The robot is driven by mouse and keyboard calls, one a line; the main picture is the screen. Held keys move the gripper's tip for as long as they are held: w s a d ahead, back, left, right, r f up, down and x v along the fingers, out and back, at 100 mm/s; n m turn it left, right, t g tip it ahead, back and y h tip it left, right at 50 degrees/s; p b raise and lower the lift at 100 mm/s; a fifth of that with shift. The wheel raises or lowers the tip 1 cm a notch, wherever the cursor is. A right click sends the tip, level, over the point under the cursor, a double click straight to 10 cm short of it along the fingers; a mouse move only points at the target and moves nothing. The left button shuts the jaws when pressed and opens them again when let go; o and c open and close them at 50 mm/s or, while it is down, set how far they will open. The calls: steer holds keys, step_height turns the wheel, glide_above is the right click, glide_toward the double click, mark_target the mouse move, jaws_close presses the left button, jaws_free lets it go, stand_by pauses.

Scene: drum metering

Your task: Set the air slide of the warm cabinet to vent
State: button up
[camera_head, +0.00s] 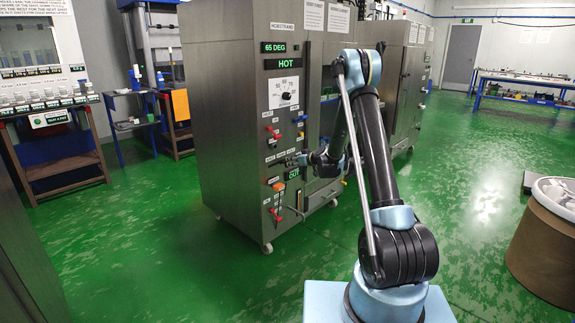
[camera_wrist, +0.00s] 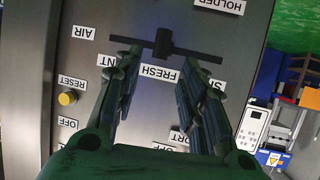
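The warm cabinet (camera_head: 228,110) is a tall grey metal cabinet with "65 DEG" and "HOT" displays on its front. In the wrist view its air slide is a dark horizontal bar with a block-shaped knob (camera_wrist: 163,43). The knob sits near the middle of the bar, in line with the FRESH label (camera_wrist: 160,73). The partly hidden vent label (camera_wrist: 107,61) is to the left, and another partly covered label is to the right. My gripper (camera_wrist: 160,58) is open, one finger on each side of the knob; contact cannot be told. In the head view my gripper (camera_head: 290,161) is at the cabinet front.
A yellow reset button (camera_wrist: 68,98) sits left of my fingers. Green floor (camera_head: 470,190) is open to the right; a brown drum (camera_head: 545,245) stands there.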

mark_target(285, 163)
steer(key=x, duration=0.7)
steer(key=shift+w+a+f, duration=0.1)
steer(key=shift+w+a, duration=0.05)
steer(key=shift+w, duration=0.05)
jaws_close()
